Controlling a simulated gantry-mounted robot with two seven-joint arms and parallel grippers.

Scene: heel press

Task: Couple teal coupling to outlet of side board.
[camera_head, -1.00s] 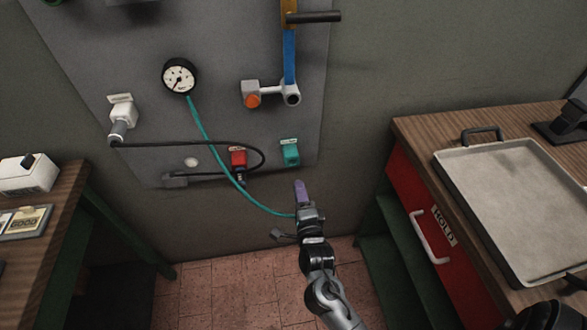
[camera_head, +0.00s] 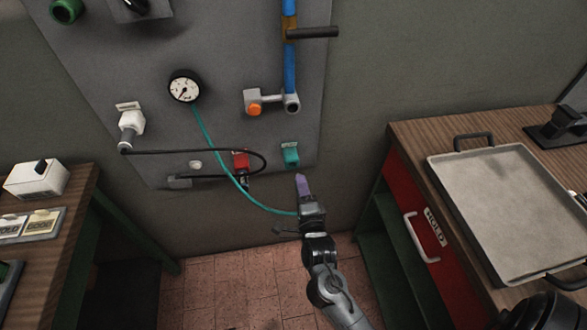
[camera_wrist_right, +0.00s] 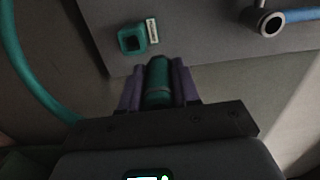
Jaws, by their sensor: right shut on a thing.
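The teal coupling (camera_wrist_right: 158,82) is upright between the purple fingers of my right gripper (camera_wrist_right: 159,85), which is shut on it. In the head view my right gripper (camera_head: 303,187) is just below and slightly right of the teal square outlet (camera_head: 290,157) near the lower right of the grey board. The wrist view shows this outlet (camera_wrist_right: 132,39) above and a little left of the coupling's tip, apart from it. A teal hose (camera_head: 213,148) runs from the dial gauge (camera_head: 184,87) down to my right gripper. My left gripper is not in view.
A red outlet (camera_head: 240,160) with a black hose (camera_head: 200,151) sits left of the teal one. The lever fitting (camera_head: 272,101) is above. A bench with a grey tray (camera_head: 505,205) and a red drawer (camera_head: 410,213) stands at right; another bench (camera_head: 66,225) is at left.

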